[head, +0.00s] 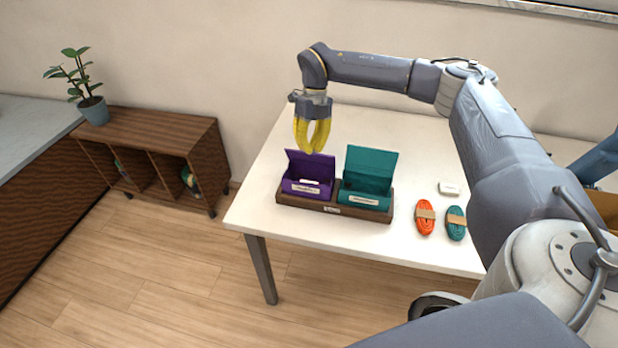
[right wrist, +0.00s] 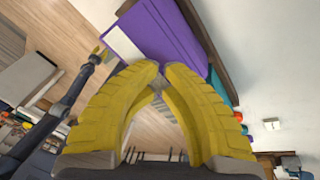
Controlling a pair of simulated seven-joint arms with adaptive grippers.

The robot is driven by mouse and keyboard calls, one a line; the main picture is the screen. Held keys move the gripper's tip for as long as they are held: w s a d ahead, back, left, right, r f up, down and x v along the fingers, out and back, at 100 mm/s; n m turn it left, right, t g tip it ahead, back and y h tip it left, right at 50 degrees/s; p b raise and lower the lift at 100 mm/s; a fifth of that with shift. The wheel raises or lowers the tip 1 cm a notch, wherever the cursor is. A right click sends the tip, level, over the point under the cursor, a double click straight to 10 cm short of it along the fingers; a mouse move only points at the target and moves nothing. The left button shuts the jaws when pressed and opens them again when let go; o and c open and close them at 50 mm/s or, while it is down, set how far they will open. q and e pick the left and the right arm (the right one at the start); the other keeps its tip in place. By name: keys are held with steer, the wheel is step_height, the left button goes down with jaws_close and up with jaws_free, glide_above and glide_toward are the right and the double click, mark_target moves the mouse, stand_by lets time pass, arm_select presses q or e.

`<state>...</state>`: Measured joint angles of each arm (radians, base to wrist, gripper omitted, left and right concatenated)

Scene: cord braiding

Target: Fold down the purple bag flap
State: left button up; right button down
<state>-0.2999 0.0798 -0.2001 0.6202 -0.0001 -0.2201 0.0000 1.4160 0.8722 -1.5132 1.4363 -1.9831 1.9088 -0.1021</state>
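The purple bag (head: 308,186) sits in the left half of a dark wooden tray (head: 330,208) on the white table. Its flap (head: 312,165) stands up at the back, tilted slightly backward. My right gripper (head: 314,150) hangs over the flap's top edge with its yellow fingers pointing down. In the right wrist view the fingertips (right wrist: 163,70) are together with nothing between them, and the purple bag (right wrist: 170,32) shows beyond them. A dark arm with a small yellow end (right wrist: 98,52), apparently my left gripper, shows there too small to read.
A teal bag (head: 366,186) with its flap up stands beside the purple one in the tray. An orange cord bundle (head: 425,217), a teal cord bundle (head: 456,223) and a small white box (head: 450,188) lie to the right. The table left of the tray is clear.

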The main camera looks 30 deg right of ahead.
mark_target(309, 158)
steer(key=shift+s+a+f, duration=0.15)
steer(key=shift+s+f, duration=0.1)
steer(key=shift+f, duration=0.1)
steer(key=shift+a, duration=0.1)
steer(key=shift+s+a+f, duration=0.55)
steer(key=shift+s+f, duration=0.05)
steer(key=shift+f, duration=0.25)
steer(key=shift+x, duration=1.05)
steer(key=shift+s+a, duration=0.1)
steer(key=shift+f, duration=0.65)
stand_by(0.3)
step_height(309, 158, up, 8)
stand_by(0.9)
